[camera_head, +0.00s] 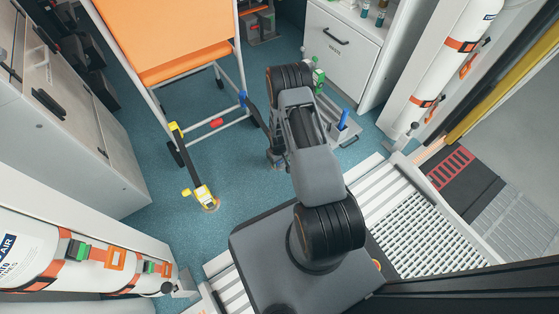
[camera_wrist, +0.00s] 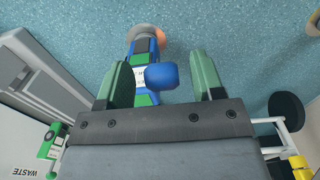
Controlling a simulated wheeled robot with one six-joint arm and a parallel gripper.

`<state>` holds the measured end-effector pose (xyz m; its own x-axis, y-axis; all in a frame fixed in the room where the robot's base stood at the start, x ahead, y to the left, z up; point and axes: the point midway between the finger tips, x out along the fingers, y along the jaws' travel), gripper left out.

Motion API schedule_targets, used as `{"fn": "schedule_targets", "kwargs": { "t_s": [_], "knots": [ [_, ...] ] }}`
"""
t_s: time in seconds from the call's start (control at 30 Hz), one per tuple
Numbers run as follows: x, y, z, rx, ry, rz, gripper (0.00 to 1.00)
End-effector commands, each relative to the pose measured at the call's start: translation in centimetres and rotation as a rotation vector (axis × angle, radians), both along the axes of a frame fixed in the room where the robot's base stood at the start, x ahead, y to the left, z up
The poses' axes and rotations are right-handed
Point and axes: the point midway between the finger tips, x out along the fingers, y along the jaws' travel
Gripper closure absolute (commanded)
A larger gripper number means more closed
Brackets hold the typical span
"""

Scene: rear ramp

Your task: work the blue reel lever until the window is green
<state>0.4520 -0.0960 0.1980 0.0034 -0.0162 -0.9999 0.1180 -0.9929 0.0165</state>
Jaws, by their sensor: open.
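My gripper (camera_wrist: 164,68) is open, with one green finger on each side of a blue ball knob (camera_wrist: 161,76). I cannot tell whether either finger touches the knob; gaps show on both sides. The knob belongs to the blue reel (camera_wrist: 145,46), which stands on the floor on a round tan base. Green patches and a pale label show beside the knob; I cannot tell which part is the window or its colour. In the head view my arm hides the gripper and most of the blue reel; a blue strap end (camera_head: 243,98) shows at the stretcher frame.
An orange stretcher (camera_head: 190,55) stands close by. A yellow reel (camera_head: 203,197) sits on the floor to the left. A white cabinet (camera_head: 338,60), a green part (camera_head: 318,75) and a blue-handled item (camera_head: 343,120) lie right. Blue floor (camera_head: 240,185) is clear in the middle.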

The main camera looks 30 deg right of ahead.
Motion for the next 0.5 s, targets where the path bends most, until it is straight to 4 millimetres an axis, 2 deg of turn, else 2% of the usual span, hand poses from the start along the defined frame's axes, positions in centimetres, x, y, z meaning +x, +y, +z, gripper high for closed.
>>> {"fn": "schedule_targets", "kwargs": {
  "t_s": [0.33,0.5],
  "knots": [
    [0.0,0.02,-0.23,0.0,0.0,0.0,0.39],
    [-0.01,0.01,-0.23,0.0,0.0,0.0,0.55]
  ]
}}
